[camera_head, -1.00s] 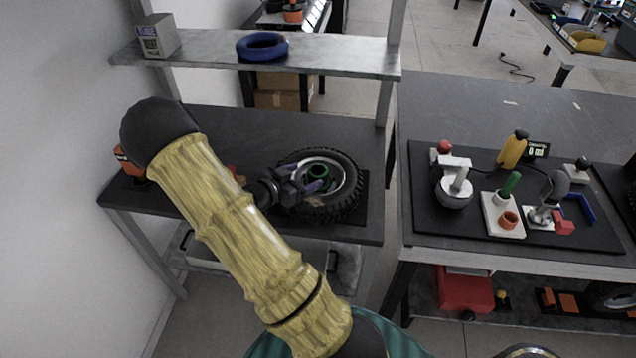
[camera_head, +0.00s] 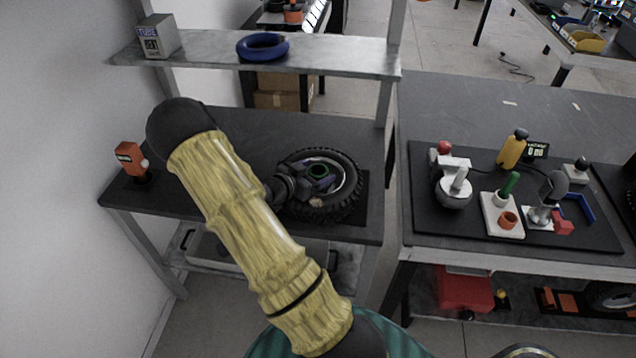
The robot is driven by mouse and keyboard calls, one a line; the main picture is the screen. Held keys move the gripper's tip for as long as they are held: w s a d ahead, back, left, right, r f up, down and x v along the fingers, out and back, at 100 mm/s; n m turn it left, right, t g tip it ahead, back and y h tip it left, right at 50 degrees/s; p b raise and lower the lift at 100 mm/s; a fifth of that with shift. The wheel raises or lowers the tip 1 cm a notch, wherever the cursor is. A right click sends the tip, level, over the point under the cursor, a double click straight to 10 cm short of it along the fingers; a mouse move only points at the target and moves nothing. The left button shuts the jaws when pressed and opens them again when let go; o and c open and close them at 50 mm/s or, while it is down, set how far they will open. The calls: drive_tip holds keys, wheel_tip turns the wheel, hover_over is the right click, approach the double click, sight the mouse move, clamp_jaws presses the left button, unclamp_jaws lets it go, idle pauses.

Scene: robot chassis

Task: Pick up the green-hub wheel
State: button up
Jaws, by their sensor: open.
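The green-hub wheel (camera_head: 347,200) lies flat on the dark table at the left, with a black knobby tyre, a light rim and a green ring at its hub (camera_head: 319,171). My gripper (camera_head: 318,178) is open over the left part of the wheel, its fingers close to the green hub. Whether the fingers touch the hub cannot be told. My wrist and arm hide the wheel's left edge.
An orange device (camera_head: 130,158) stands at the table's left end. The right bench (camera_head: 500,105) holds a black mat (camera_head: 430,225) with several tools.

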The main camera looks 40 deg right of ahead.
clamp_jaws()
drive_tip(key=shift+r, duration=0.2)
idle(0.4)
drive_tip(key=shift+w+d, duration=0.1)
drive_tip(key=shift+r, duration=0.25)
wheel_tip(320, 180, up, 10)
drive_tip(key=shift+f+p, duration=0.25)
drive_tip(key=shift+p, duration=0.15)
idle(0.3)
